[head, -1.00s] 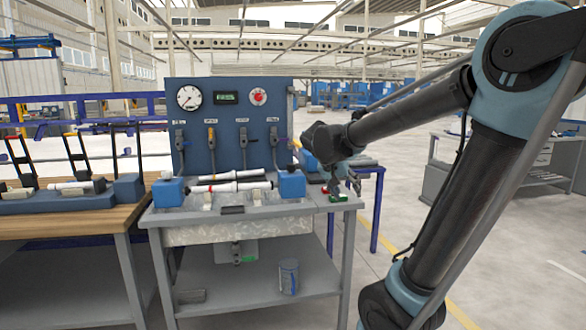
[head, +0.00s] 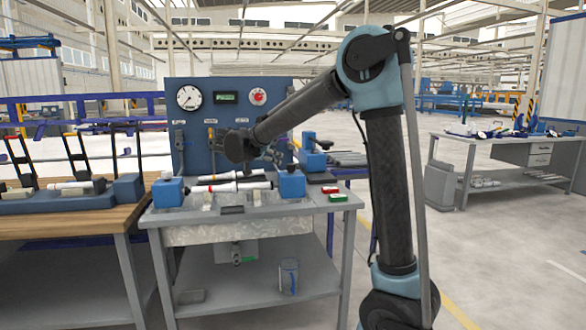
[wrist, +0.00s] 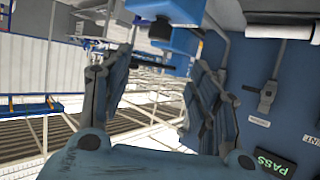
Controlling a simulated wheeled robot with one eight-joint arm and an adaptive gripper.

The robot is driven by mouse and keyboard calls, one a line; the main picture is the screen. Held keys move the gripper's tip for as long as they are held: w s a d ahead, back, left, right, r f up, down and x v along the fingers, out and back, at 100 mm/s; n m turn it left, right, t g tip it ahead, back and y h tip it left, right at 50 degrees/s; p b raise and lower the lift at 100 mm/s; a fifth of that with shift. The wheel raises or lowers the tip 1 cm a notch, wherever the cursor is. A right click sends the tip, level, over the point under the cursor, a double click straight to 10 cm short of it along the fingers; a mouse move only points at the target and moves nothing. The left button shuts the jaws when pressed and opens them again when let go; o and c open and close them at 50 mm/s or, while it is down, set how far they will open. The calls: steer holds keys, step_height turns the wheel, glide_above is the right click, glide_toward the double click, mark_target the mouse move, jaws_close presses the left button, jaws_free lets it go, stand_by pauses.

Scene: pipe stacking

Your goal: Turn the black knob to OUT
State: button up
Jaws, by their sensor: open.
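A small black knob (wrist: 162,30) on a blue block (wrist: 180,45) shows near the top of the wrist view, which looks upside down. It appears to match the dark knob (head: 291,168) on top of the right blue block (head: 292,186) in the head view. My gripper (wrist: 163,70) is open and empty, with the knob beyond its fingertips and apart from them. In the head view my gripper (head: 246,170) is above the bench, in front of the blue panel and left of that block; its fingers are hard to make out. No OUT mark is legible.
The blue panel (head: 230,105) carries a gauge, a display, a red knob and several valve levers. White pipes (head: 228,187) lie between the blue blocks on the grey bench (head: 318,203). A red and a green piece (head: 337,197) lie at the bench's right end.

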mark_target(290, 164)
steer(key=x, duration=1.7)
